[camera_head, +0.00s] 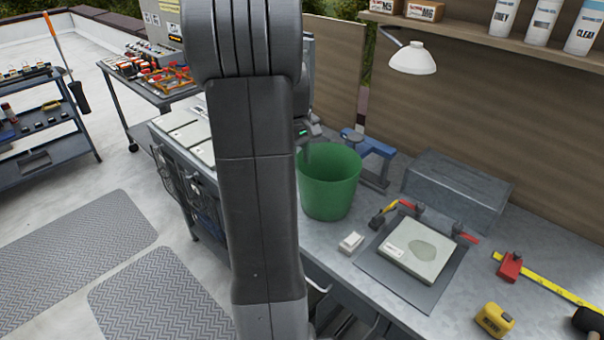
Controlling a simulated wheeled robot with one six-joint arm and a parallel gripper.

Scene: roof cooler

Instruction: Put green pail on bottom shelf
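The green pail (328,185) stands upright on the grey workbench (335,262), just right of my arm; its left edge is partly hidden behind the arm. Part of my gripper (306,133), with a small green light, shows beside the arm at the pail's far left rim. Its fingers are mostly hidden, so I cannot tell whether they are open or touch the pail. A dark cart at the left has a lower shelf (62,160) with a grey item on it. I cannot tell whether this is the task's bottom shelf.
A blue stand (375,150) and a grey metal box (458,190) are close right of the pail. A mat (372,262) with a flat plate, a white lamp (412,60) and a tape measure (492,318) are farther right. Patterned floor mats (75,240) lie in open floor at left.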

